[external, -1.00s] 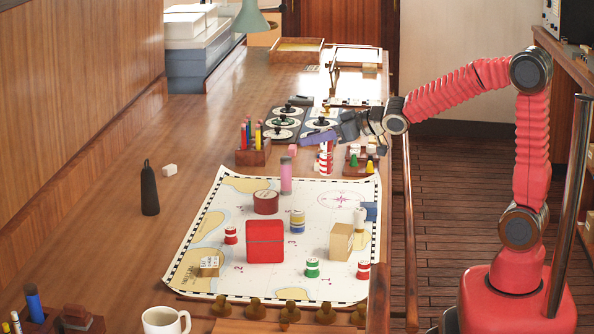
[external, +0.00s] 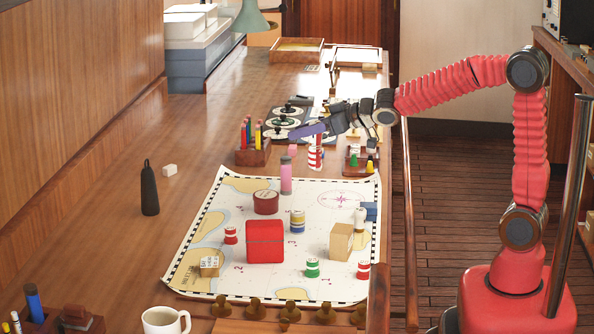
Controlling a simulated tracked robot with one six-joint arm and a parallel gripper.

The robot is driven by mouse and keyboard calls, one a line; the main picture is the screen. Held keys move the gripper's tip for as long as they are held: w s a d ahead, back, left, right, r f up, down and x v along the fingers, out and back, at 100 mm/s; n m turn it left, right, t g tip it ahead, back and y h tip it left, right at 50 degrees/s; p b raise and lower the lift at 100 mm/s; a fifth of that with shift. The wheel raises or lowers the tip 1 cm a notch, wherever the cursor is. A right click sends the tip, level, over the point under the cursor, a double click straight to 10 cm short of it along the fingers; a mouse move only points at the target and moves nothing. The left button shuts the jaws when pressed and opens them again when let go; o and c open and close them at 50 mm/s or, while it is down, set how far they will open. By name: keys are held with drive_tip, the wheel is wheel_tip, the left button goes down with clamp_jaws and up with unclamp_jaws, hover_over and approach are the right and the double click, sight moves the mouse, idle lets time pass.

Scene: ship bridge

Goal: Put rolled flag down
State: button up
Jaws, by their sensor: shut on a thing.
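The rolled flag (external: 316,158), red and white striped, is upright under the tip of my gripper (external: 313,132). My gripper reaches in from the right, is shut on the flag's top end and hides part of it. The flag is behind the top edge of the chart (external: 215,235), above the dark wooden table (external: 110,255). I cannot tell whether its lower end touches the table.
A pink cylinder (external: 286,177) stands in front of the flag to the left. A pencil block (external: 253,155) is left of it and a wooden peg tray (external: 357,170) is right. Round dials (external: 283,123) lie behind. Several pieces, including a red box (external: 265,242), stand on the chart.

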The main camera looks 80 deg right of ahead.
drive_tip(key=w+a+n+y, duration=0.25)
drive_tip(key=w+a, duration=0.25)
drive_tip(key=a, duration=0.6)
drive_tip(key=w+a+n+y, duration=0.25)
drive_tip(key=w+a, duration=0.25)
drive_tip(key=a, duration=0.6)
drive_tip(key=s+a+f+n+y, duration=0.1)
drive_tip(key=a+f+n+y, duration=0.1)
drive_tip(key=a, duration=2)
drive_tip(key=shift+a+n+y, duration=0.15)
drive_tip(key=shift+n+y, duration=0.35)
drive_tip(key=shift+y, duration=0.5)
drive_tip(key=shift+f, duration=0.2)
drive_tip(key=shift+f, duration=3)
drive_tip(key=shift+f, duration=1.9)
